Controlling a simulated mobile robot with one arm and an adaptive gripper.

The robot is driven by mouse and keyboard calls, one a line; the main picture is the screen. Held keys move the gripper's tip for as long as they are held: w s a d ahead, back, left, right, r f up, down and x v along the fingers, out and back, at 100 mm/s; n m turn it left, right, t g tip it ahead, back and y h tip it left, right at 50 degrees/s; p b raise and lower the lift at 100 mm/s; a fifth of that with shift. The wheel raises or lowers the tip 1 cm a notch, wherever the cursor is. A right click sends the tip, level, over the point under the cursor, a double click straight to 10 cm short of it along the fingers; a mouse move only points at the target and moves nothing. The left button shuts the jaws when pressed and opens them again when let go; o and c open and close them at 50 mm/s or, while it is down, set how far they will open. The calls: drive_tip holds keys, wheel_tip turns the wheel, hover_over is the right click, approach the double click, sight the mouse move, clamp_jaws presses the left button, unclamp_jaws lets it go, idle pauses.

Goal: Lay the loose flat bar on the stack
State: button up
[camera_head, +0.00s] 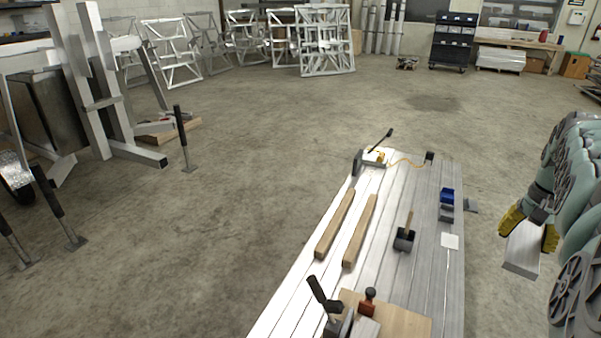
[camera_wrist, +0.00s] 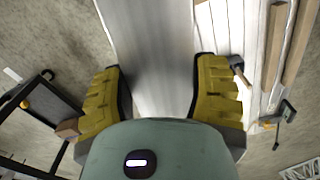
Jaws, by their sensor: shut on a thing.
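My gripper (camera_head: 530,228) has yellow fingers and is at the right of the head view, beyond the right side of the slatted table. It is shut on a flat silver bar (camera_head: 522,252), whose near end hangs out below the fingers. In the wrist view the bar (camera_wrist: 150,50) runs between the two yellow fingers (camera_wrist: 160,95) and out of the top of the picture. I cannot tell which thing is the stack. A low pile of pale pieces (camera_head: 155,127) lies on a wooden pallet at the left, and a pale stack (camera_head: 500,59) is under the back bench.
Metal frames (camera_head: 325,45) stand at the back. A black cart (camera_head: 453,42) is far right. The middle floor is clear.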

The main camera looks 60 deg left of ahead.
sight(516, 235)
drive_tip(key=shift+s+a+f, duration=0.2)
drive_tip(key=shift+f, duration=0.05)
drive_tip(key=shift+s+f, duration=0.1)
drive_tip(key=shift+f, duration=0.05)
drive_tip(key=shift+s+a+f+b, duration=0.2)
drive_tip(key=shift+a+f+b, duration=0.1)
drive_tip(key=shift+f, duration=0.2)
drive_tip(key=shift+s+a+f+b, duration=0.15)
drive_tip(key=shift+a+f+b, duration=0.1)
drive_tip(key=shift+f, duration=0.25)
drive_tip(key=shift+s+a+f, duration=0.1)
drive_tip(key=shift+f, duration=0.15)
drive_tip(key=shift+s+a+f+n, duration=0.1)
drive_tip(key=shift+s+f+n, duration=0.05)
drive_tip(key=shift+f+n, duration=0.15)
